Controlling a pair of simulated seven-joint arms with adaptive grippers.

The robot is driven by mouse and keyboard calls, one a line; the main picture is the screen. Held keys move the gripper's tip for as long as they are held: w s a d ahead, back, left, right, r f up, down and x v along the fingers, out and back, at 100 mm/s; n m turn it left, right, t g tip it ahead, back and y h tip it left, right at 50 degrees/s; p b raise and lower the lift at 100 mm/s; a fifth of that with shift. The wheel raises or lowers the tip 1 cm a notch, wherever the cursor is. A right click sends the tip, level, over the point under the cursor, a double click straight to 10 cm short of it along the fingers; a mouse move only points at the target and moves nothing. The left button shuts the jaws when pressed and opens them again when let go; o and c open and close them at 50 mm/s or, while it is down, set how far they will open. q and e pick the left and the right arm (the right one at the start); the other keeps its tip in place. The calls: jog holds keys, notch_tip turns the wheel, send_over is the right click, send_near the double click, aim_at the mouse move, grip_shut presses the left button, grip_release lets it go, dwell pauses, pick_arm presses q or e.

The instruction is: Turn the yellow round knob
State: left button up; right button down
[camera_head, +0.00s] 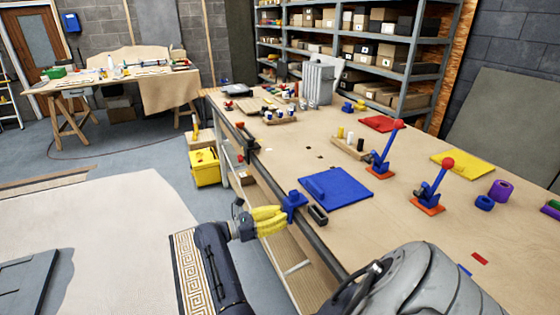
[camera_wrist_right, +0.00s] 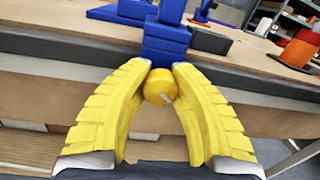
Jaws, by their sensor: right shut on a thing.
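The yellow round knob (camera_wrist_right: 160,87) shows between the fingers of my right gripper (camera_wrist_right: 163,70) in the right wrist view. It sits on the near end of a blue block fixture (camera_wrist_right: 165,40) at the table edge. In the head view the yellow fingers of my right gripper (camera_head: 279,212) reach the blue fixture (camera_head: 293,202) at the table's front edge, and the knob cannot be told apart from the fingers. The right gripper is shut on the knob, one finger on each side. My left gripper is not in view.
A blue panel (camera_head: 340,188) lies just beyond the fixture on the wooden table (camera_head: 300,165). A dark block (camera_head: 318,215) sits at the edge close to the gripper. Two red-knobbed blue levers (camera_head: 384,150) (camera_head: 431,190) stand farther right. The floor left of the table is mostly open.

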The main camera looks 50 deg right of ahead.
aim_at(279, 212)
jog(key=n, duration=0.3)
jog(key=shift+w+r+n, duration=0.15)
jog(key=shift+r+n, duration=0.05)
jog(key=shift+n, duration=0.2)
jog(key=shift+n+h, duration=0.4)
jog(key=shift+n, duration=1.6)
jog(key=c, duration=1.4)
grip_release()
jog(key=o, duration=0.4)
jog(key=shift+f, duration=0.15)
jog(key=shift+o, duration=0.2)
jog(key=shift+r, duration=5.05)
jog(key=shift+c, duration=0.2)
